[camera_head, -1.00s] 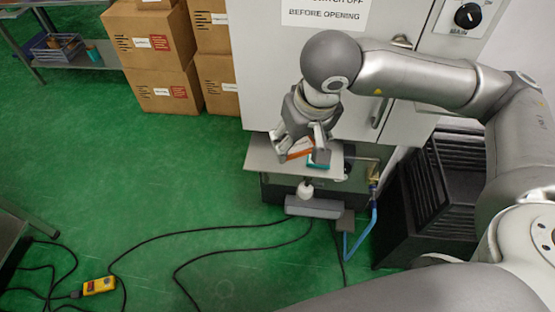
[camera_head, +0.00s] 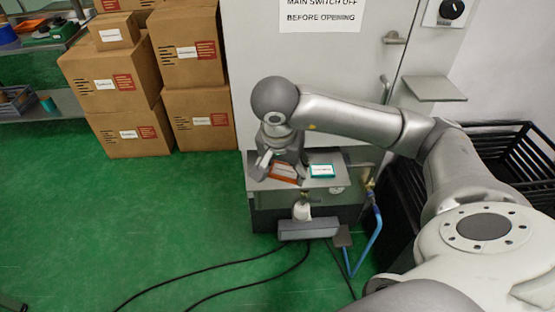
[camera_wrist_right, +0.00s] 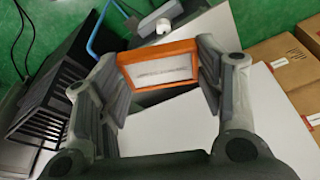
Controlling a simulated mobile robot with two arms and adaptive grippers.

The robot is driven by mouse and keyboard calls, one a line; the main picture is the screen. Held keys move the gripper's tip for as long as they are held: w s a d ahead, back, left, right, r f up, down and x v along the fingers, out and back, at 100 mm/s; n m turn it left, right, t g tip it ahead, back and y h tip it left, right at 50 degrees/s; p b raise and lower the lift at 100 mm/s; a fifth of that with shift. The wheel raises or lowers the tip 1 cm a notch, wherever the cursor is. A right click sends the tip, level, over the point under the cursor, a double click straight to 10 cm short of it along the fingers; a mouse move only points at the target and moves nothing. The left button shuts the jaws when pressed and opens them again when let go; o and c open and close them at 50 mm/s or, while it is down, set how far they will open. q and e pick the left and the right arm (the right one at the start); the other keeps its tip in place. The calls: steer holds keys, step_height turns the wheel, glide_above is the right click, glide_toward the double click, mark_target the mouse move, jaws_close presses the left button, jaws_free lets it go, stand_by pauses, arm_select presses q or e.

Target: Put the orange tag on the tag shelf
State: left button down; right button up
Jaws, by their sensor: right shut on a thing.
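The orange tag (camera_head: 283,172) is a flat orange frame with a white label. My right gripper (camera_head: 275,168) is shut on it, just above the grey top of the machine by the cabinet. In the right wrist view the orange tag (camera_wrist_right: 160,66) sits between the two fingers of the right gripper (camera_wrist_right: 158,75), gripped at its sides. A small grey shelf (camera_head: 434,88) juts from the cabinet's right side and is bare; I cannot tell for certain that it is the tag shelf. My left gripper is not in view.
A teal tag (camera_head: 322,171) lies on the grey machine top (camera_head: 340,182), right of my gripper. A black crate (camera_head: 515,150) stands at the right. Cardboard boxes (camera_head: 195,60) are stacked at the left. Blue hose and black cables run at the machine's front.

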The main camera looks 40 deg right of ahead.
steer(key=w+f, duration=0.2)
steer(key=w, duration=0.1)
steer(key=w+d+f+p, duration=0.1)
steer(key=w+f, duration=0.2)
steer(key=w+d+f, duration=0.1)
steer(key=w+f, duration=0.1)
steer(key=w, duration=0.1)
steer(key=shift+w+d+f+p, duration=0.1)
steer(key=shift+w+f+p, duration=0.1)
steer(key=shift+p, duration=0.1)
steer(key=shift+w+f, duration=0.25)
steer(key=shift+f, duration=0.45)
steer(key=x, duration=0.1)
steer(key=p+x, duration=0.1)
steer(key=shift+f, duration=0.45)
steer(key=o, duration=0.9)
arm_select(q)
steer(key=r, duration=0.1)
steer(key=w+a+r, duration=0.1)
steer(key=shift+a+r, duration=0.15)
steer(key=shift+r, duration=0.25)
